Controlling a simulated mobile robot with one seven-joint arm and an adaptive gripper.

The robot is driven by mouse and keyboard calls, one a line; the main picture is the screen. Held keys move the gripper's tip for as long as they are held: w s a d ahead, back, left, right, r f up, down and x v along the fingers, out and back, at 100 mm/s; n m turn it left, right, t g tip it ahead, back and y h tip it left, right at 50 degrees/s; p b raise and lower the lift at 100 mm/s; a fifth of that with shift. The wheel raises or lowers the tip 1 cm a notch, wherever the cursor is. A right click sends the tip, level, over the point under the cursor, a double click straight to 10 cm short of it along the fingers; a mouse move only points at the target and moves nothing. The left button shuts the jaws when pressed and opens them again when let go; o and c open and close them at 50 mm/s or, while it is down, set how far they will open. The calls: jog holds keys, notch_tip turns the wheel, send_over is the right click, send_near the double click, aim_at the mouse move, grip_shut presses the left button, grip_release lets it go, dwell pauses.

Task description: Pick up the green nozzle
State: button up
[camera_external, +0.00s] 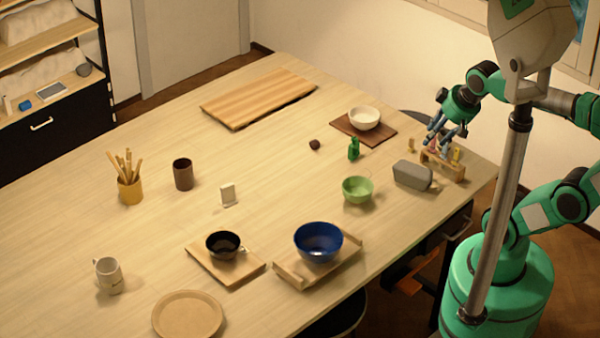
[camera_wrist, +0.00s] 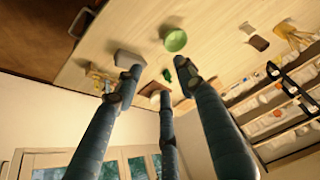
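A small upright green object (camera_external: 353,148) stands on the table left of the wooden rack; it is the only small green piece I make out, and I cannot tell its exact shape. In the wrist view it (camera_wrist: 167,75) shows between the fingers. A low wooden rack (camera_external: 443,168) at the table's right end bears small yellowish and reddish pieces; it also shows in the wrist view (camera_wrist: 97,78). My gripper (camera_external: 445,136) is over the rack, its three fingers spread and apparently empty. The fingers partly hide what stands on the rack.
A grey rounded case (camera_external: 412,176) lies next to the rack. A green bowl (camera_external: 357,189) and a white bowl (camera_external: 364,117) on a dark board (camera_external: 385,133) are near the green object. A small dark lump (camera_external: 314,144) lies left of it. The table's middle is mostly clear.

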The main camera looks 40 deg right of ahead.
jog(key=shift+o, duration=1.1)
